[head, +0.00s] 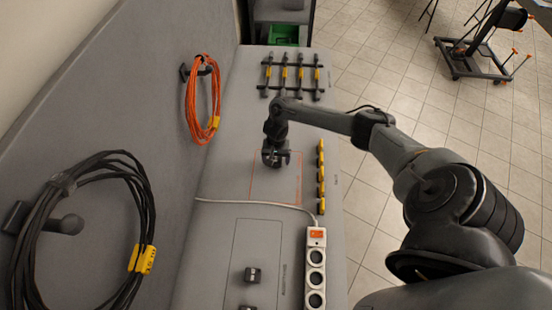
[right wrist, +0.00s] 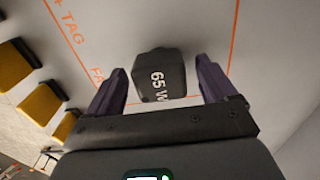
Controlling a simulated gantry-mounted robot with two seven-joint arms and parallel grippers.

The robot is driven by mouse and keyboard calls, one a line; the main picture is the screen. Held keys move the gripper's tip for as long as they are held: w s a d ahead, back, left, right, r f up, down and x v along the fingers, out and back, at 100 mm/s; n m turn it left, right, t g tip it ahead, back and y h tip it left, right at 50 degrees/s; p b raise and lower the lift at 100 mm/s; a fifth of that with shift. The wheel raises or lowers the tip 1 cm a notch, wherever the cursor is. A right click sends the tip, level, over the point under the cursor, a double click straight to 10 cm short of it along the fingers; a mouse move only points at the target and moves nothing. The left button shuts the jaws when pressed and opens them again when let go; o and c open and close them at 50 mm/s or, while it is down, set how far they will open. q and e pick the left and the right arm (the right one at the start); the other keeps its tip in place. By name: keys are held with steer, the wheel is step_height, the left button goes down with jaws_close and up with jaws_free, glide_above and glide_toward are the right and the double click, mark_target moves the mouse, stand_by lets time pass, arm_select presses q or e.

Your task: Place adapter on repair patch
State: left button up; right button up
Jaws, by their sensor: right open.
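A black adapter (right wrist: 160,76) marked "65 W" sits between the spread fingers of my right gripper (right wrist: 162,68) in the right wrist view, with a gap on each side. It appears to rest on the orange-outlined patch (right wrist: 203,22), whose orange lettering is partly cut off. In the head view my right gripper (head: 275,158) is low over this patch (head: 287,188) and hides the adapter. Another dark adapter (head: 252,274) lies in a dark-outlined patch (head: 258,236) nearer the front. My left gripper is out of view.
A white power strip (head: 316,262) with a pale cable lies at the front right. Yellow clips (head: 321,175) line the bench's right edge. A dark rack (head: 292,75) stands at the back. Orange (head: 203,100) and black (head: 85,170) cable coils hang on the left panel.

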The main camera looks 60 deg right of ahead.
steer(key=shift+r, duration=0.15)
step_height(320, 180, up, 11)
steer(key=p, duration=0.3)
steer(key=a+f+n+t+y, duration=0.1)
steer(key=a+n+t, duration=0.35)
steer(key=a, duration=0.95)
steer(key=a+f+n+t, duration=0.15)
steer(key=a+n, duration=0.55)
steer(key=a, duration=0.7)
steer(key=s+r+n+g, duration=0.1)
steer(key=s+r, duration=0.3)
steer(key=s, duration=0.3)
steer(key=s+r+n+g, duration=0.1)
steer(key=s+r+n, duration=0.1)
steer(key=s+r, duration=0.3)
steer(key=s, duration=0.3)
steer(key=shift+r+h, duration=0.2)
steer(key=shift+h, duration=0.2)
